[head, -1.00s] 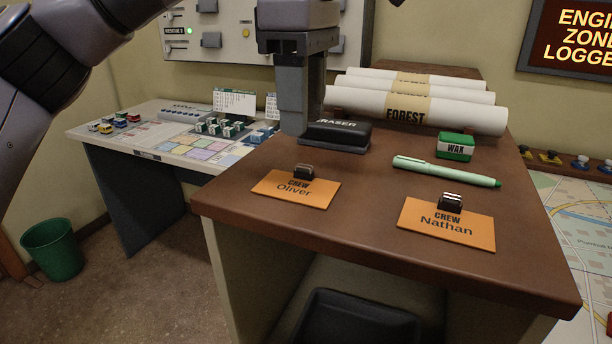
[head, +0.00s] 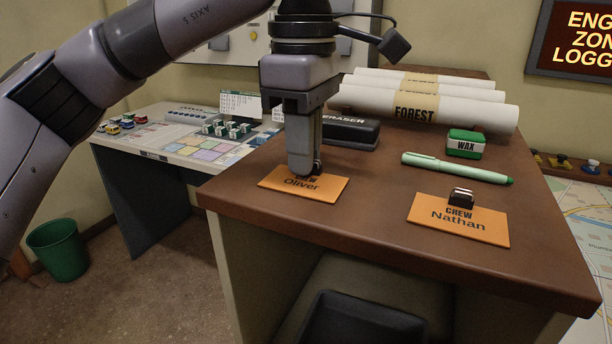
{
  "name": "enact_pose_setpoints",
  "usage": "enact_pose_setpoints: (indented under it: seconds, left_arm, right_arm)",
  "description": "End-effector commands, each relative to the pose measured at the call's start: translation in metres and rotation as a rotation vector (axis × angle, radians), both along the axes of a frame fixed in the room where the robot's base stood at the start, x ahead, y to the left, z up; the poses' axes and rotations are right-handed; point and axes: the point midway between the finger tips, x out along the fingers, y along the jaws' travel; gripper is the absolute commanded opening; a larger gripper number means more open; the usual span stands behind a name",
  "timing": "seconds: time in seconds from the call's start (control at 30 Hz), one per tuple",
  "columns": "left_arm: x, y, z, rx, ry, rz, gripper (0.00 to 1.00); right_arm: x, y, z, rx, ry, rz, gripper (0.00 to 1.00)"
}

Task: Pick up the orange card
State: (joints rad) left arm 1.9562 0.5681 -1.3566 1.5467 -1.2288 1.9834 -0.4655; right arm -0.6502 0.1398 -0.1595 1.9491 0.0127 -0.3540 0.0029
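Two orange cards lie flat on the brown desk top, each with a black clip standing on it. The Oliver card (head: 328,190) is at the left. The Nathan card (head: 460,224) is nearer the right front. My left gripper (head: 303,172) points straight down over the Oliver card, its tip at the card's clip. The finger hides most of that clip and part of the word CREW. I see the fingers edge-on, so I cannot tell whether they are open or shut on the clip. My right gripper is not in view.
Behind the cards are a black eraser (head: 350,132), a green pen (head: 456,168), a wax box (head: 465,145) and rolled maps (head: 440,106). The brown desk top (head: 380,215) is clear between the cards. A green bin (head: 58,250) stands on the floor at left.

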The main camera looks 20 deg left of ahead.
Motion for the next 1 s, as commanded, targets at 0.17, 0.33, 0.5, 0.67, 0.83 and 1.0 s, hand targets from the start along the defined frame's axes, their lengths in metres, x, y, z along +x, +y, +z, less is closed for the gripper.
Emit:
enact_pose_setpoints:
  seconds: [0.17, 0.33, 0.5, 0.67, 0.83, 1.0]
  left_arm:
    - [0.0, 0.0, 0.0, 0.0, 0.0, 0.0, 0.0]
    - [0.0, 0.0, 0.007, 0.001, -0.001, -0.001, 0.0]
    - [0.0, -0.001, 0.028, 0.0, -0.002, 0.0, 0.0]
    - [0.0, 0.0, 0.069, 0.001, -0.007, 0.003, 0.0]
    - [0.0, 0.0, 0.132, 0.002, -0.008, 0.004, 0.0]
    - [0.0, -0.001, 0.164, 0.005, -0.002, 0.002, 0.0]
  right_arm:
    - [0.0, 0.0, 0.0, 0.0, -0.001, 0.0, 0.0]
    - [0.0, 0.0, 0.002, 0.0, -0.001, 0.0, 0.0]
    - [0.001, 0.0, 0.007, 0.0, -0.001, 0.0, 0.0]
    - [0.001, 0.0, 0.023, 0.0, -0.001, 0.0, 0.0]
    - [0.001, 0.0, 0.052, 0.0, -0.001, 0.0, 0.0]
    - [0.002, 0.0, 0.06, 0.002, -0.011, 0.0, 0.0]
